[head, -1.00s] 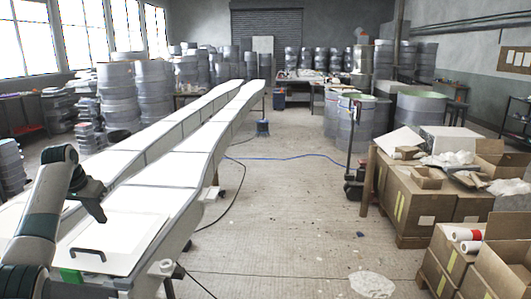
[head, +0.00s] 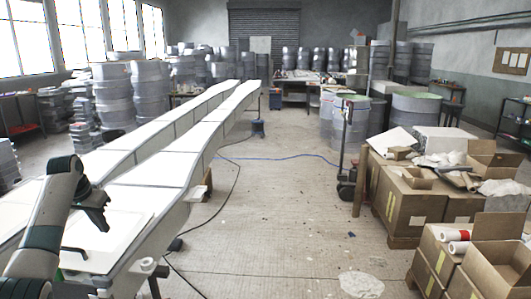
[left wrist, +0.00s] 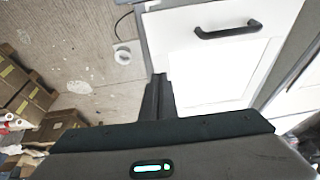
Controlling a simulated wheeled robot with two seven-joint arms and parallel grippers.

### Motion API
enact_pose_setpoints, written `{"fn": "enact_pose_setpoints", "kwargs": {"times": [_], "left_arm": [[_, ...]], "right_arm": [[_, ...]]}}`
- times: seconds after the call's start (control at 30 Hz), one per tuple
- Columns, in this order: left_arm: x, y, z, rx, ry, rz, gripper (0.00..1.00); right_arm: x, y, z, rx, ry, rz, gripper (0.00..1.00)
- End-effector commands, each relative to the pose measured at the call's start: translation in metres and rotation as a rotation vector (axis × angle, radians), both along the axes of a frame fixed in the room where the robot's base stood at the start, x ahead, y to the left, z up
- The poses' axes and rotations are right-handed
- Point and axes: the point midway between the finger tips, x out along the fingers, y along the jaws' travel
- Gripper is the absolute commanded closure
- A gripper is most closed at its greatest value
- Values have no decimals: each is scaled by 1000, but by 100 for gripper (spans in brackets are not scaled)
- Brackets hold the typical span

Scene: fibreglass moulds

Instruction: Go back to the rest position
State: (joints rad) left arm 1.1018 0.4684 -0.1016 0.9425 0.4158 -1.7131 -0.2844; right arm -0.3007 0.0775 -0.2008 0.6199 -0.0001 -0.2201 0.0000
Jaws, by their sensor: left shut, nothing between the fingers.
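My left gripper (head: 97,212) is shut and empty in the head view, raised above the near end of the white moulds (head: 160,170). In the left wrist view its closed fingers (left wrist: 159,82) show dark against the floor and a white panel (left wrist: 212,72). The panel has a black handle (left wrist: 228,30) and lies on the mould's near end, apart from the fingers. In the head view the handle (head: 75,250) is partly hidden by my left arm. My right gripper is in neither view.
Cardboard boxes (head: 412,195) are stacked at the right, with rolls and paper on them. Drums (head: 350,120) stand behind them. Dark cables (head: 232,195) and a blue hose (head: 290,156) lie on the floor. The aisle (head: 270,220) between moulds and boxes is mostly clear.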

Motion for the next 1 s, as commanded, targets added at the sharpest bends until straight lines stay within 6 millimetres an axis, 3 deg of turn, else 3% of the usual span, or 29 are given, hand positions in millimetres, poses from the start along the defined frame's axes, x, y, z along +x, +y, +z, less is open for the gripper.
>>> {"fn": "enact_pose_setpoints", "kwargs": {"times": [0.27, 0.47, 0.77, 1.0], "left_arm": [[-11, -19, -44, 36, 18, -21, 100], [-29, -42, -93, 72, 33, -46, 100], [-92, -97, -193, 127, 53, -103, 100], [-169, -146, -263, 142, 61, -145, 100]], "right_arm": [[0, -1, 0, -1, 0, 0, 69], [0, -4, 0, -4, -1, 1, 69], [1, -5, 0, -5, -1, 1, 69], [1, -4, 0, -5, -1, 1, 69]]}}
